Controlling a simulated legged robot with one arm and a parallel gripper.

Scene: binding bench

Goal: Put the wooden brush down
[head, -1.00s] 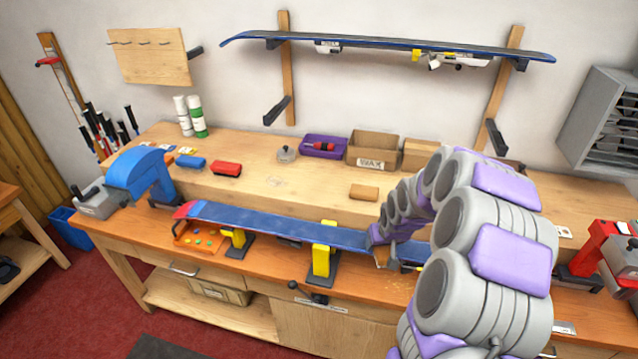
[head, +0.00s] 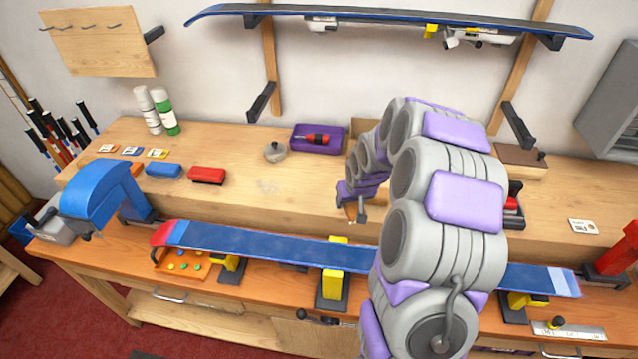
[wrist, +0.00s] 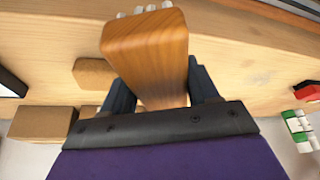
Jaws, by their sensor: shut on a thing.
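The wooden brush (wrist: 146,45) fills the middle of the wrist view, with a brown grained body and small pale tufts at its far edge. My gripper (wrist: 161,88) is shut on it, with a dark finger on each side. In the head view my gripper (head: 353,212) is at the front part of the raised wooden bench shelf (head: 240,195), behind the blue ski. Only a small bit of the brush shows there. I cannot tell whether the brush touches the shelf.
The blue ski (head: 270,244) lies on yellow supports along the front bench. A red block (head: 207,175), a blue block (head: 163,170), a round-knobbed pot (head: 275,151) and a purple tray (head: 304,145) stand on the shelf. A tan block (wrist: 93,73) is near my gripper.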

